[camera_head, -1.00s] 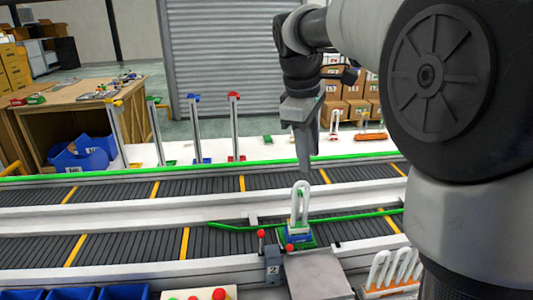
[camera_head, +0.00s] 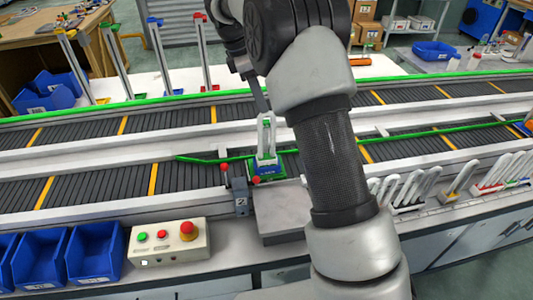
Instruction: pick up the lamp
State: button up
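The lamp, a white looped tube (camera_head: 261,141) on a blue and white base, stands upright on a green carrier (camera_head: 268,179) at the near conveyor. Similar white looped tubes (camera_head: 411,188) stand in racks at the right. My gripper (camera_head: 259,103) hangs just above and behind the lamp, seen from a narrow side. Its fingertips overlap the lamp's top in the picture, so I cannot tell whether they touch it. The finger opening is hidden.
Two conveyors with white rails (camera_head: 110,149) run across the view. A grey post (camera_head: 239,190) with a red ball stands left of the carrier. In front are a button box (camera_head: 166,253) and blue bins (camera_head: 94,251). Coloured-top posts (camera_head: 160,58) stand behind.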

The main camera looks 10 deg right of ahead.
aim_at(268, 118)
jog(key=x, duration=0.4)
jog(key=shift+f, duration=0.15)
jog(key=x, duration=0.4)
jog(key=shift+s+d, duration=0.2)
jog(key=shift+s, duration=0.15)
jog(key=shift+d+f, duration=0.15)
jog(key=shift+f, duration=0.4)
grip_shut()
